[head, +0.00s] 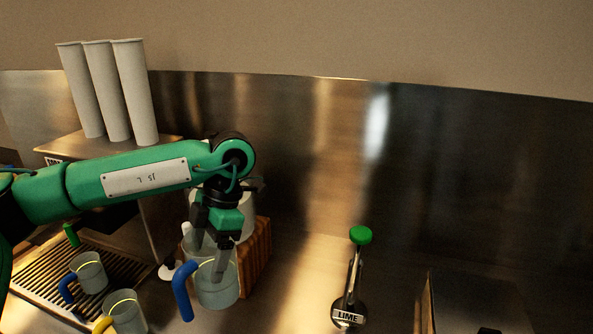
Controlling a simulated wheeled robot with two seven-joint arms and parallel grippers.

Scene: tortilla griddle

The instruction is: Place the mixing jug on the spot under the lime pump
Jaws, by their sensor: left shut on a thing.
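The mixing jug (217,289) is a clear jug with a blue handle, in the lower middle of the head view. My left gripper (208,262) points down at it and is shut on it near the rim. The gripper covers part of the jug's rim. The lime pump (355,272) stands to the right of the jug, with a green knob on top and a LIME label at its base. The jug and the pump are apart. The spot under the pump cannot be made out. My right gripper is not in view.
A wooden block (260,255) stands right behind the jug. Two more jugs, one blue-handled (88,273) and one yellow-handled (124,313), are at lower left by a slatted drip tray (45,285). Tall white cup stacks (135,92) stand at back left. Counter between jug and pump looks clear.

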